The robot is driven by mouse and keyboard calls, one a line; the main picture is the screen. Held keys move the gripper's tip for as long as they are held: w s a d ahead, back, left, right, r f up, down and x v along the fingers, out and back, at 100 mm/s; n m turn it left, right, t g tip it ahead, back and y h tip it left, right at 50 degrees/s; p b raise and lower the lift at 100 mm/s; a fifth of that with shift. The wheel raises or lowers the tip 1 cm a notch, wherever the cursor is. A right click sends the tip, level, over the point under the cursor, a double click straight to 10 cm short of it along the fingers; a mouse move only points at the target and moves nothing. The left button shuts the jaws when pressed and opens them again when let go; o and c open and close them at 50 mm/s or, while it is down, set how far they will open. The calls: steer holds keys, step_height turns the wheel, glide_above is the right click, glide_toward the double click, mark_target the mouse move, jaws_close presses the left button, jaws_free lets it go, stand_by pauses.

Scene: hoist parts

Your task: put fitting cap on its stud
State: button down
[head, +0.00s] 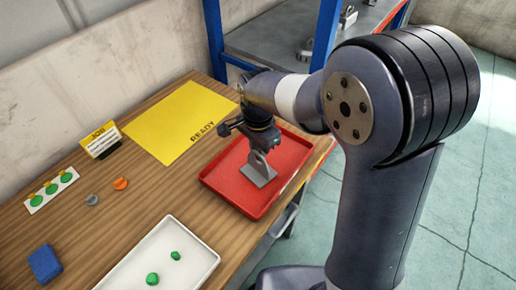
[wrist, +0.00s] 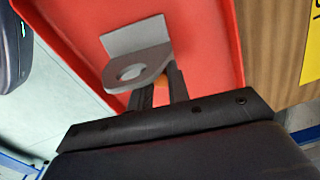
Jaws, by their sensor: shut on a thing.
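A grey metal bracket (head: 259,174) with a flat plate and a rounded lug is at the red tray, under my gripper (head: 260,148). In the wrist view the bracket (wrist: 137,38) shows a round hole in its lug, and the lug's rounded end meets my fingers (wrist: 162,88). My gripper is shut on the bracket at this end. A small orange patch shows between the fingers; I cannot tell what it is. I cannot tell whether the bracket touches the tray. A grey round piece (head: 92,200) and an orange round piece (head: 121,183) lie on the table. I cannot identify the cap or its stud for certain.
The red tray (head: 222,190) lies at the table's right edge. A yellow READY mat (head: 165,115) is behind it. A white tray (head: 190,233) holds two green pieces. A white strip with green discs (head: 40,200), a JOB sign (head: 100,140) and a blue block (head: 45,263) stand left.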

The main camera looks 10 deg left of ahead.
steer(key=shift+f+b, duration=0.3)
steer(key=shift+f, duration=0.35)
stand_by(0.5)
steer(key=shift+f, duration=0.35)
steer(key=c, duration=1.3)
jaws_free()
steer(key=shift+o, duration=0.2)
steer(key=shift+r, duration=0.1)
step_height(320, 180, up, 11)
steer(key=shift+f, duration=0.15)
